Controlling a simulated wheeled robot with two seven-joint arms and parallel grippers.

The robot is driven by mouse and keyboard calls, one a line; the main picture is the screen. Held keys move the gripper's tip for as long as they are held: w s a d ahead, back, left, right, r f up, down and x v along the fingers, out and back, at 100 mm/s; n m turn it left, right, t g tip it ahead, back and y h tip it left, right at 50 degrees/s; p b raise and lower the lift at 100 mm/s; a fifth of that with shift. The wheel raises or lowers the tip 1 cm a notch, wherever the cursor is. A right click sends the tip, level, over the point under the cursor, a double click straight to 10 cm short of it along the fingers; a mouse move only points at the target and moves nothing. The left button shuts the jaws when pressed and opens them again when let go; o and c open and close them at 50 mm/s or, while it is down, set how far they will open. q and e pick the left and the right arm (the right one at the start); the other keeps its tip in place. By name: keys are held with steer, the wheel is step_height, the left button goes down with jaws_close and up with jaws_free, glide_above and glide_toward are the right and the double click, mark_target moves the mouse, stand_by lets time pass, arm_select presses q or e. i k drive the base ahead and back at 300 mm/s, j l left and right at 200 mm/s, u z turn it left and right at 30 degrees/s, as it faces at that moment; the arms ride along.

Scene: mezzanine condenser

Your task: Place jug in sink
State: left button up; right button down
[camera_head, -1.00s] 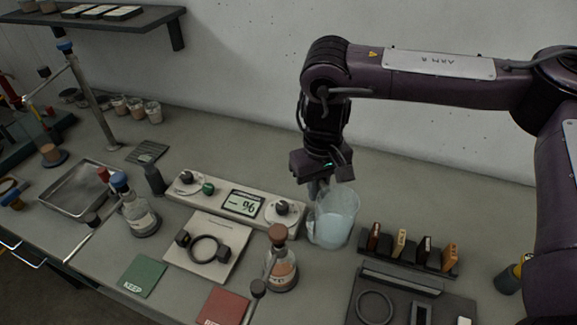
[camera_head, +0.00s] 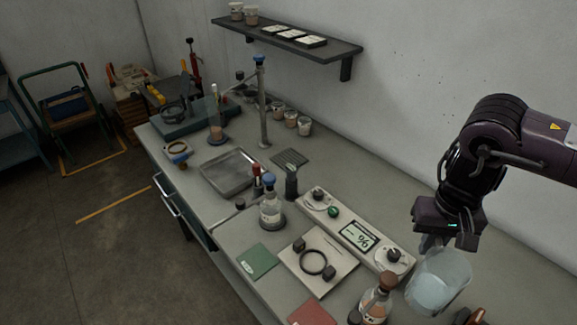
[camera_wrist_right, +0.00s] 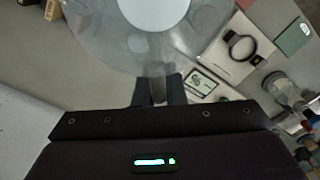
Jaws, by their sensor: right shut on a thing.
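The jug (camera_head: 438,282) is a clear, pale vessel at the lower right of the head view, beside the right end of the control panel. My right gripper (camera_head: 433,240) is shut on its side nearest the wall; whether on the handle or wall I cannot tell. In the right wrist view the fingers (camera_wrist_right: 158,92) meet the jug (camera_wrist_right: 130,45). Whether its base touches the bench is unclear. A grey rectangular basin (camera_head: 222,178), apparently the sink, is set in the bench left of centre. My left gripper is not in view.
A tall post with a blue cap (camera_head: 262,105) stands behind the basin. A shelf (camera_head: 290,40) hangs above.

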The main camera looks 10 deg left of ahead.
mark_target(229, 174)
steer(key=k+j+u, duration=0.1)
steer(key=j, duration=0.4)
steer(key=k+j+u, duration=0.1)
steer(key=j, duration=0.4)
steer(key=i+j+u, duration=0.2)
steer(key=i+j, duration=0.5)
steer(key=j, duration=0.1)
